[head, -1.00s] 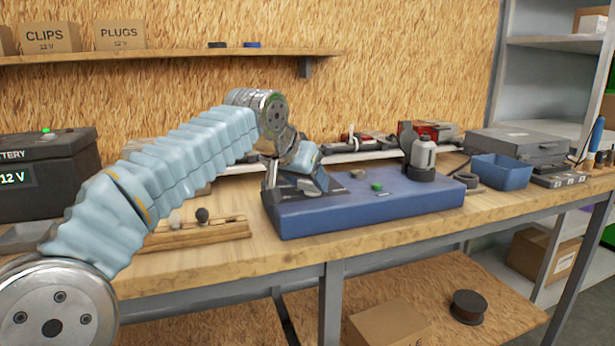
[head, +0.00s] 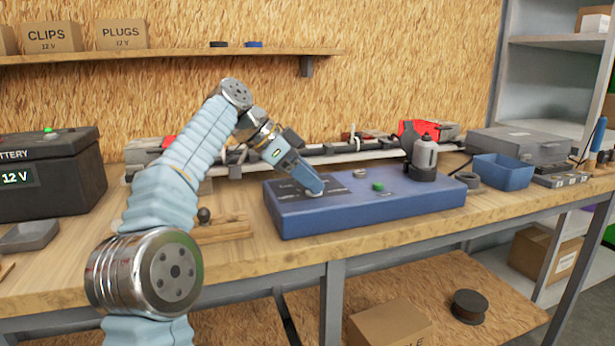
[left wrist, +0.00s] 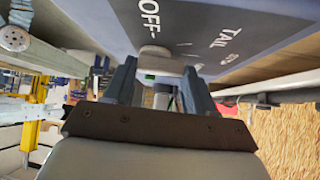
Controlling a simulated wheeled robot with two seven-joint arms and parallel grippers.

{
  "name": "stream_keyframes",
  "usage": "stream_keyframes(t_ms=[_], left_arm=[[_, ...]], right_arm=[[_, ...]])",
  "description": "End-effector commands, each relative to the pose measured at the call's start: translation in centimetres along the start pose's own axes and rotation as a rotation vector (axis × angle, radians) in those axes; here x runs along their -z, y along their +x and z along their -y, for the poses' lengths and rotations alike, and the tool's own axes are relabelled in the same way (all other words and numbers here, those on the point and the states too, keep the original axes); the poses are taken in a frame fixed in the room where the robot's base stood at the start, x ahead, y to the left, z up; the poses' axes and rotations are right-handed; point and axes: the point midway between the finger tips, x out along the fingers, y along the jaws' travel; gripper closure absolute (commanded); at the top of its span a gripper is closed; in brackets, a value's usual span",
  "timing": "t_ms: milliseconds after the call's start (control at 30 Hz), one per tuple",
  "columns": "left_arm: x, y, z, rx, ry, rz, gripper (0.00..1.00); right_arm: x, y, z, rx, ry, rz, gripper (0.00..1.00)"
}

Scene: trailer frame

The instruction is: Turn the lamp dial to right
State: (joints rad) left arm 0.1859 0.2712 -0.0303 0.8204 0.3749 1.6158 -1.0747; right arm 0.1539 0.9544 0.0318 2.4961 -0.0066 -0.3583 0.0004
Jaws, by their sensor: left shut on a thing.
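The blue control box (head: 375,211) sits on the bench. A dark label panel on its left part reads OFF and TAIL in the left wrist view. The lamp dial (left wrist: 157,62) is a light grey knob beside the OFF mark, partly hidden by my fingers. My left gripper (head: 314,188) reaches down onto the box's left end and is shut on the dial. In the left wrist view its two dark fingers stand on either side of the knob. I cannot tell exactly which mark the dial points to. My right gripper is not in view.
A green button (head: 378,187) and a grey bottle-like part (head: 425,155) are on the box's right side. A long light bar (head: 340,155) lies behind it. A blue bin (head: 502,171) stands to the right, a black battery (head: 50,172) far left.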

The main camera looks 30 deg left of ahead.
Motion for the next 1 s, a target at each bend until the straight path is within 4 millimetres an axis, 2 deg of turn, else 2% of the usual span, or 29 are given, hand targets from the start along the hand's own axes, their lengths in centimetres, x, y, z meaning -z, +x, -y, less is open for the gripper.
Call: stream_keyframes(t_ms=[400, 900, 933, 1000], left_arm=[[-0.07, 0.20, 0.28, -0.119, 0.116, 0.004, 0.75], [-0.07, 0.20, 0.22, -0.133, 0.129, 0.006, 0.75], [-0.07, 0.20, 0.22, -0.133, 0.129, 0.006, 0.43], [-0.06, 0.21, 0.22, -0.133, 0.128, 0.005, 0.32]], right_arm=[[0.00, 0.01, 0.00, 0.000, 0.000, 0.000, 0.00], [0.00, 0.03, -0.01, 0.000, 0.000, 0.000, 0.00], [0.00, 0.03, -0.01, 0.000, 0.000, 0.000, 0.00], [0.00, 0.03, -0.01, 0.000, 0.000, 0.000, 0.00]])
